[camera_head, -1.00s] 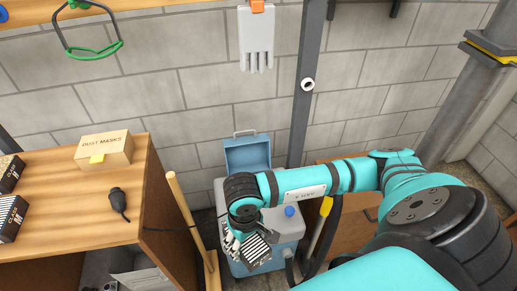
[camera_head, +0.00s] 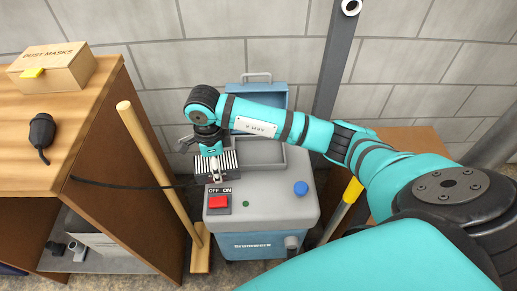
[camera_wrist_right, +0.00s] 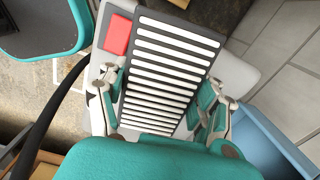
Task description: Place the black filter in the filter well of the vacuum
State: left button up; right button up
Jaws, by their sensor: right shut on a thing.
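The black filter (camera_head: 231,160) has white pleats. My right gripper (camera_head: 215,168) is shut on it, with one finger on each long side in the right wrist view (camera_wrist_right: 163,100). The filter (camera_wrist_right: 172,50) looks roughly level above the left part of the vacuum's grey top (camera_head: 265,205), behind the red switch (camera_head: 218,202). The vacuum's blue lid (camera_head: 263,96) stands open at the back. The filter well (camera_head: 272,157) is a rectangular recess in front of the lid. The filter and my gripper cover its left side. My left gripper is out of view.
A wooden pole (camera_head: 150,160) stands just left of the vacuum, with a black cord (camera_head: 110,184) passing it. The wooden shelf (camera_head: 85,120) at left holds a dust mask box (camera_head: 52,68) and a black bulb-shaped thing (camera_head: 42,133). A yellow handle (camera_head: 352,192) is at right.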

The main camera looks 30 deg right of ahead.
jog(key=shift+w+f+m, duration=0.3)
jog(key=shift+f+m, duration=0.2)
jog(key=shift+f, duration=0.1)
jog(key=shift+w+d+b, duration=0.1)
jog(key=shift+b, duration=0.2)
send_over(259, 154)
jog(key=shift+f+m+b, duration=0.3)
jog(key=shift+f+b, duration=0.05)
jog(key=shift+f, duration=0.45)
notch_tip(259, 154, down, 3)
jog(key=shift+f+b, duration=0.1)
jog(key=shift+b, duration=0.25)
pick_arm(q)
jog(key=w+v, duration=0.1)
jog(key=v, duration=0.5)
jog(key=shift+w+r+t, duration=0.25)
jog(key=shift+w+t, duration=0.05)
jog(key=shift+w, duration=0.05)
